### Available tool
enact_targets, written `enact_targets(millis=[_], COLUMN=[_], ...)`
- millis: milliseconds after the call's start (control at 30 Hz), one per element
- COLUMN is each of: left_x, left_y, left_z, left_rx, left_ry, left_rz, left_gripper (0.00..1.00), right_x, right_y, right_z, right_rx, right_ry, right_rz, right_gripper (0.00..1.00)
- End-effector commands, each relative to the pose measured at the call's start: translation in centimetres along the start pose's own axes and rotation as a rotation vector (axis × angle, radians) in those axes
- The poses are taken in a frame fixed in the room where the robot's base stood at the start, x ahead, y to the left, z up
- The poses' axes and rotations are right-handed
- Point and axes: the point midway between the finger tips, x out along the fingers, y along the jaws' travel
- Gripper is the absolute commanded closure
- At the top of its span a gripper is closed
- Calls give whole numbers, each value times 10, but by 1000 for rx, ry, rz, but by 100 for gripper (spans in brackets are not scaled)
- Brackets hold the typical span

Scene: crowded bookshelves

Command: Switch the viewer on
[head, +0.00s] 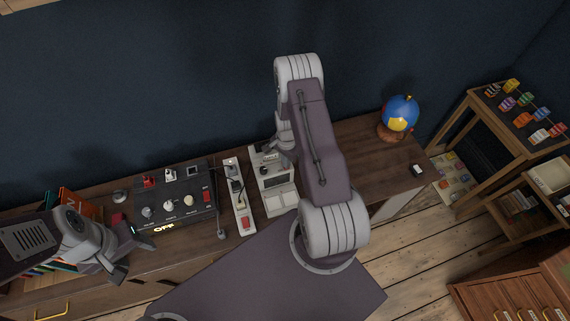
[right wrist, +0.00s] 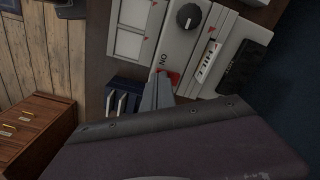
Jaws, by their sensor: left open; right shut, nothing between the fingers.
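The viewer, a pale grey box with two white panels, stands on the desk in the head view (head: 267,181), partly covered by my right arm. In the right wrist view the viewer (right wrist: 188,48) shows a black dial, a slotted scale, the word ON and a red part (right wrist: 174,76) beside that word. My right gripper (right wrist: 158,90) is shut and empty, its tips at the red part and partly covering it. I cannot tell whether they touch. My left gripper (head: 136,257) is open and empty, near the desk's front edge, left of the viewer.
A black control panel (head: 180,221) marked OFF and a pale power strip (head: 239,208) are left of the viewer. A globe (head: 399,115) stands on the right of the desk. In the right wrist view, a dark blue holder (right wrist: 122,90) sits close beside my right gripper.

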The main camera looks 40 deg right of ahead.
Motion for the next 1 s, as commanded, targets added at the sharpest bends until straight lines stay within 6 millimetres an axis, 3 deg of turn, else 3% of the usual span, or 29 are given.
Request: enact_targets(millis=[467, 1000], left_x=[3, -36], left_y=[0, 1], left_z=[0, -4], left_rx=[0, 0], left_ry=[0, 0], left_rz=[0, 0], left_gripper=[45, 45], right_x=[4, -47], right_y=[0, 0], right_z=[0, 0], right_rx=[0, 0], right_ry=[0, 0], right_rz=[0, 0], right_gripper=[100, 100])
